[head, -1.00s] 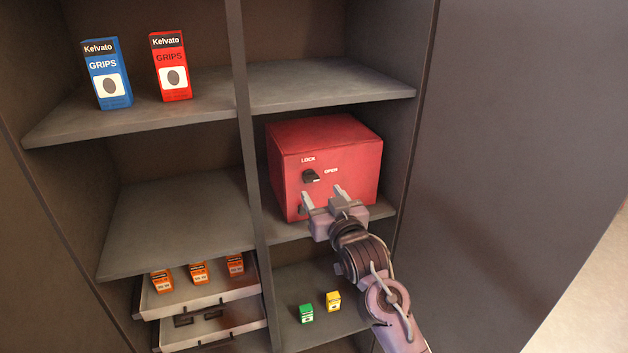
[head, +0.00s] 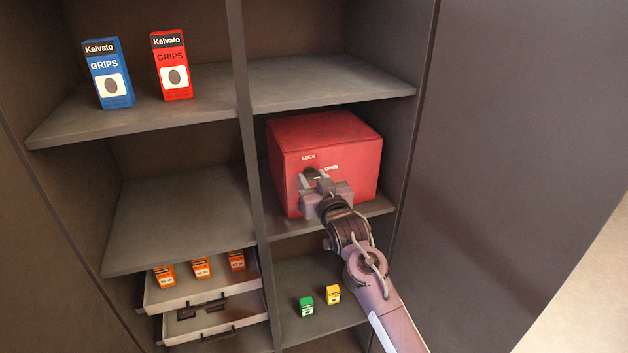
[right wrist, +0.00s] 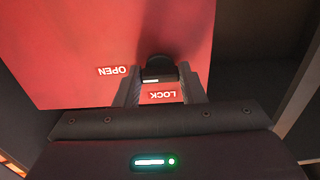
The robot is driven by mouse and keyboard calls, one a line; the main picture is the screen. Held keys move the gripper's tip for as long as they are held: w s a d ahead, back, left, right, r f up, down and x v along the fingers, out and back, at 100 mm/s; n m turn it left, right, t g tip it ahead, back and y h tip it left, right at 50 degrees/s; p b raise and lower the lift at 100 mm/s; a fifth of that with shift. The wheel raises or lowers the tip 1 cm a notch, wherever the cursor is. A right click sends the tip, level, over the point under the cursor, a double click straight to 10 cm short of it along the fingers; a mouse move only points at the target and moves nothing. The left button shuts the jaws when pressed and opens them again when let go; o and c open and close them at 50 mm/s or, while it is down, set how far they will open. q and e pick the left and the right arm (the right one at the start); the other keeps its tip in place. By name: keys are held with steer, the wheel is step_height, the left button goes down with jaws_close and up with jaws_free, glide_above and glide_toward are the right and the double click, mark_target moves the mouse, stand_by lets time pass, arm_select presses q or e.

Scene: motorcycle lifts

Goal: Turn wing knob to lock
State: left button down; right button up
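The black wing knob (right wrist: 160,70) is on the front of a red box (head: 345,147), which stands on the middle right shelf. In the head view the LOCK label is above the knob and the OPEN label to its right. My right gripper (head: 315,177) is at the knob. In the right wrist view its fingers (right wrist: 160,82) lie on both sides of the knob, close against it. Which way the knob points is hard to tell, as the gripper partly covers it in the head view. My left gripper is not in view.
A blue box (head: 109,73) and a red carton (head: 172,66) stand on the upper left shelf. Small orange boxes (head: 201,267) sit in a lower left drawer. A green box (head: 306,307) and a yellow box (head: 333,294) stand below the red box. A divider (head: 247,130) runs left of it.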

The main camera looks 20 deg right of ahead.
steer(key=c, duration=0.4)
steer(key=shift+o, duration=0.2)
steer(key=n, duration=0.3)
steer(key=shift+n+p, duration=0.3)
steer(key=n, duration=0.4)
steer(key=shift+n, duration=0.3)
steer(key=n, duration=0.4)
steer(key=shift+n, duration=0.3)
steer(key=n, duration=0.5)
steer(key=shift+b, duration=0.3)
